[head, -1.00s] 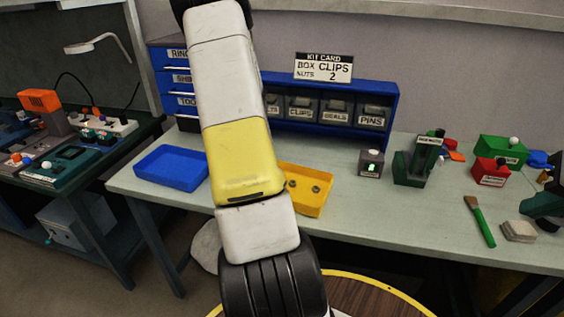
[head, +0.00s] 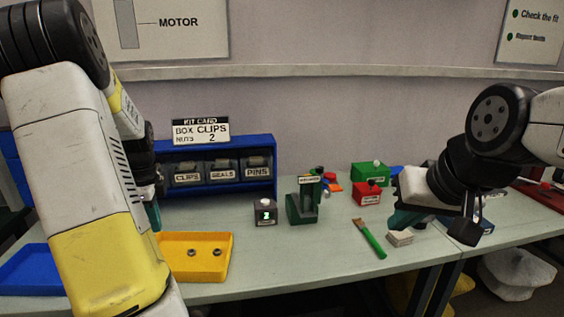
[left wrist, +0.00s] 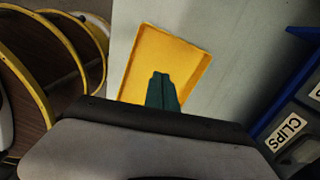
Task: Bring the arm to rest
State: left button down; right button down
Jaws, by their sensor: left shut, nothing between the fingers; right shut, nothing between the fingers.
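My left arm comes in from the left in the head view, and its gripper (head: 153,216) is shut and empty above the back left of the yellow tray (head: 212,240). In the left wrist view, the teal fingers (left wrist: 162,90) are together, with the yellow tray (left wrist: 183,42) below them. The arm hides part of that tray in both views. My right arm comes in from the right. Its gripper (head: 402,219) is shut and empty above the right part of the bench, near a grey block (head: 399,238).
Two nuts (head: 205,252) lie in the yellow tray. A blue tray (head: 30,268) is at left, partly hidden. Behind stand the blue bin rack (head: 262,142) and kit card (head: 201,131). A counter box (head: 265,211), green device (head: 303,207) and brush (head: 370,238) stand or lie mid-bench.

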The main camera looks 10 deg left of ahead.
pick_arm(q)
jog(key=s+d+r+n+t, duration=0.25)
jog(key=d+r, duration=0.35)
jog(key=d, duration=0.3)
jog(key=s+d+r+n+t, duration=0.1)
jog(key=d+r+n, duration=0.3)
jog(key=d+r, duration=0.4)
jog(key=s+d+r+n+t+h, duration=0.2)
jog(key=s+d+n, duration=0.5)
jog(key=s+d, duration=0.2)
jog(key=d, duration=0.2)
jog(key=shift+s+d, duration=0.4)
jog(key=shift+r+t, duration=0.1)
jog(key=shift+t, duration=0.15)
